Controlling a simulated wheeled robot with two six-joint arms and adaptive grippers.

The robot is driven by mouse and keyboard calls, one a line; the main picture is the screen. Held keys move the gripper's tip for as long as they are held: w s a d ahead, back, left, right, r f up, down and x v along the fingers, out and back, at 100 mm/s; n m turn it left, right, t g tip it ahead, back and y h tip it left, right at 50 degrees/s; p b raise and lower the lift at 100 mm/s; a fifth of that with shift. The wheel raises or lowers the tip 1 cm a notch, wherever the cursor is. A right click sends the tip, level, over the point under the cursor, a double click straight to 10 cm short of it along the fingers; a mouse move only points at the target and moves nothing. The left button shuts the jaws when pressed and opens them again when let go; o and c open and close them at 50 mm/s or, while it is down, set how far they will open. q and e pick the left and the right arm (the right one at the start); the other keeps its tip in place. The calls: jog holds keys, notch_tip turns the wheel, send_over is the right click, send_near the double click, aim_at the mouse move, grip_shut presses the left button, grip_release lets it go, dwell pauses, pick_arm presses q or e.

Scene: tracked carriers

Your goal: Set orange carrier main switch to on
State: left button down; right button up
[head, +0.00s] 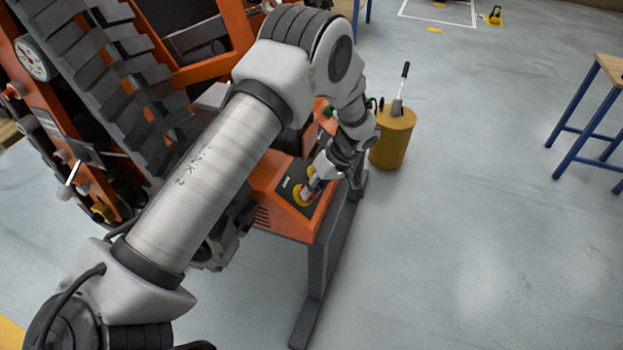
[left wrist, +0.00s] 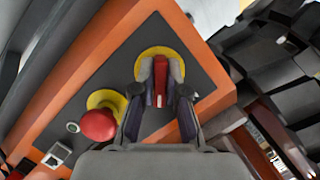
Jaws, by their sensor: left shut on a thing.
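The orange carrier (head: 272,228) stands at the left of the head view, with tracks and a control panel on a box-like end. In the left wrist view the dark panel (left wrist: 112,75) has an orange border. The main switch (left wrist: 160,82) has a red handle on a round yellow plate. My left gripper (left wrist: 161,72) is shut on the red handle, one finger on each side of it. In the head view my left gripper (head: 316,180) reaches down onto the panel, and the arm hides part of it. My right gripper is not in view.
A red mushroom button (left wrist: 98,124) on a yellow base sits beside the switch. A yellow bin (head: 393,140) with tools stands behind the panel end. A wooden table (head: 613,68) with blue legs is at the right. The floor between is clear.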

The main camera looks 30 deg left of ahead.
pick_arm(q)
jog(key=shift+s+r+m+g+p, duration=0.1)
jog(key=shift+m+g+p, duration=0.2)
jog(key=shift+m+p, duration=0.5)
jog(key=m+p, duration=0.1)
jog(key=m, duration=0.1)
jog(key=shift+m+g+y, duration=0.3)
jog(key=shift+m+y, duration=0.1)
jog(key=m+y, duration=0.1)
jog(key=m, duration=0.3)
jog(key=shift+g+p, duration=0.3)
jog(key=shift+p, duration=0.05)
jog(key=c, duration=1.2)
grip_release()
